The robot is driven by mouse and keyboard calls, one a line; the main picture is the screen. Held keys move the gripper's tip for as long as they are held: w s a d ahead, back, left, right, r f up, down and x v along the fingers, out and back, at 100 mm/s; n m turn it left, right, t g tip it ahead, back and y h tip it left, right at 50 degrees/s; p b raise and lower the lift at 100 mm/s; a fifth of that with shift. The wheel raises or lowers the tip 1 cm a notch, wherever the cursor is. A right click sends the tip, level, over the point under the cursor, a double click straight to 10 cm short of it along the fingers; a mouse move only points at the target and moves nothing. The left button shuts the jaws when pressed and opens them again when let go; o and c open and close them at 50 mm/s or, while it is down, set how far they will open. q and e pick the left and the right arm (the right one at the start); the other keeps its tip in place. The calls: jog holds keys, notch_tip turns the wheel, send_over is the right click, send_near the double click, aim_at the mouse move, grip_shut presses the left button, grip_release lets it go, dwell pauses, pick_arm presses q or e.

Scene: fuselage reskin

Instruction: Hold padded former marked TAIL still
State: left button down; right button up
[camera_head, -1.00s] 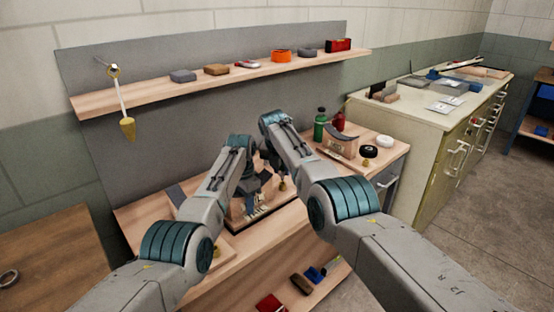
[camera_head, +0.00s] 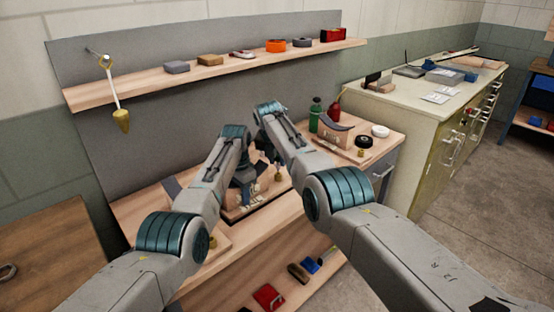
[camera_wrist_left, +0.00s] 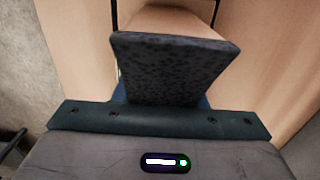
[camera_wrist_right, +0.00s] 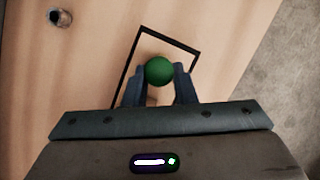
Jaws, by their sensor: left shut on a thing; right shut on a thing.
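My left gripper (camera_head: 243,176) is low over the bench at the centre of the head view, partly behind its arm. In the left wrist view it is shut on a dark speckled padded piece (camera_wrist_left: 172,68), which hides most of the fingers. No TAIL mark can be read on it. My right gripper (camera_wrist_right: 159,88) is shut on a round green knob (camera_wrist_right: 159,70), above a dark rectangular outline on the wood. In the head view my right arm hides that grip.
Green (camera_head: 316,114) and red (camera_head: 334,112) bottles stand behind the wooden former. A white roll (camera_head: 380,131) and a black roll (camera_head: 364,142) are beside it. A wall shelf (camera_head: 215,73) holds small blocks. A lower shelf below the bench holds a red item (camera_head: 268,297).

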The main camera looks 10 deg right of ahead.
aim_at(277, 167)
jog(key=shift+f, duration=1)
dwell(2.9)
jog(key=shift+s+f, duration=0.1)
jog(key=shift+f, duration=0.55)
jog(key=shift+f, duration=0.15)
jog(key=o, duration=1.1)
pick_arm(q)
jog(key=shift+r, duration=0.1)
pick_arm(e)
jog(key=shift+a+r, duration=0.15)
jog(key=shift+r, duration=0.4)
jog(key=shift+v, duration=1.05)
jog(key=v, duration=0.9)
jog(key=shift+s, duration=0.15)
